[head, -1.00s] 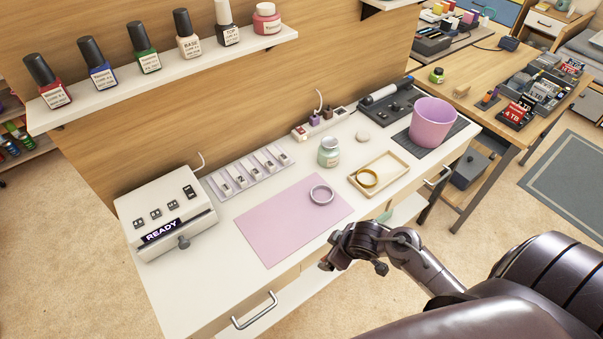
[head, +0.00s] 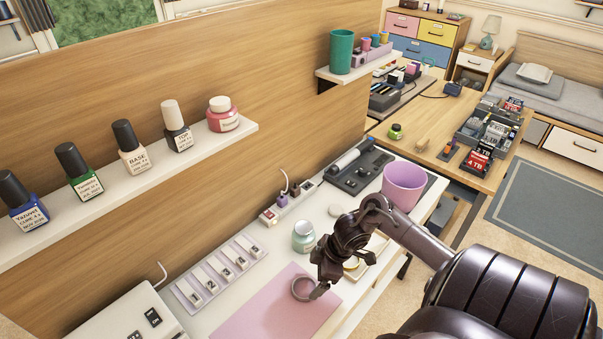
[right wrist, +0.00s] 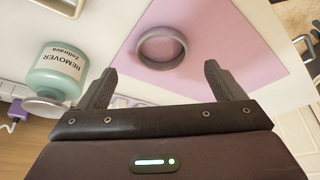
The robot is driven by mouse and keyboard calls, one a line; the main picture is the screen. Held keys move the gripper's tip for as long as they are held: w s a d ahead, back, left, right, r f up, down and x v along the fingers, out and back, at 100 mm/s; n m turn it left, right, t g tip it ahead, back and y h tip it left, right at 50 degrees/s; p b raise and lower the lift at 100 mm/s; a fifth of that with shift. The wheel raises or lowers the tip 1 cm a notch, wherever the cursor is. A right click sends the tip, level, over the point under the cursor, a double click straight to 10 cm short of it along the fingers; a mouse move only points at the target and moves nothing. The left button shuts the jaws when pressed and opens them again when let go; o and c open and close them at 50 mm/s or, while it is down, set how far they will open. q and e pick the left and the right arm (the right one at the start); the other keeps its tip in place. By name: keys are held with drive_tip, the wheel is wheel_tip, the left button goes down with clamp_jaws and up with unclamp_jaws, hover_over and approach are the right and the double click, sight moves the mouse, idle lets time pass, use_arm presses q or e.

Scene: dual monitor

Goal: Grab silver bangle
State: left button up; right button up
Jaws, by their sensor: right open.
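The silver bangle (head: 302,288) lies flat on the pink mat (head: 262,318) on the white desk. My right gripper (head: 318,290) is over the mat's right part, close to the bangle and partly in front of it. In the right wrist view the bangle (right wrist: 161,47) lies ahead of the right gripper (right wrist: 165,85), between the lines of its two fingers. The fingers are spread and nothing is between them. My left gripper is not in view.
A green remover jar (head: 303,236) stands just behind the bangle; it also shows in the right wrist view (right wrist: 60,72). A tray with a gold bangle (head: 352,264) is partly hidden behind my right arm. A pink cup (head: 403,185) stands farther right. A bottle shelf (head: 120,190) overhangs the left.

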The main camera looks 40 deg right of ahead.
sight(303, 290)
drive_tip(key=shift+a+f, duration=0.25)
drive_tip(key=shift+f, duration=0.25)
drive_tip(key=shift+a+f, duration=0.25)
drive_tip(key=shift+f, duration=0.2)
drive_tip(key=x, duration=0.2)
drive_tip(key=shift+w+f, duration=0.3)
drive_tip(key=shift+f, duration=0.05)
drive_tip(key=shift+w+f, duration=0.1)
drive_tip(key=shift+f, duration=0.15)
drive_tip(key=c, duration=0.3)
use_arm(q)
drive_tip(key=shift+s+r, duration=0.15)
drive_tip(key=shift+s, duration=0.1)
use_arm(e)
drive_tip(key=c, duration=0.8)
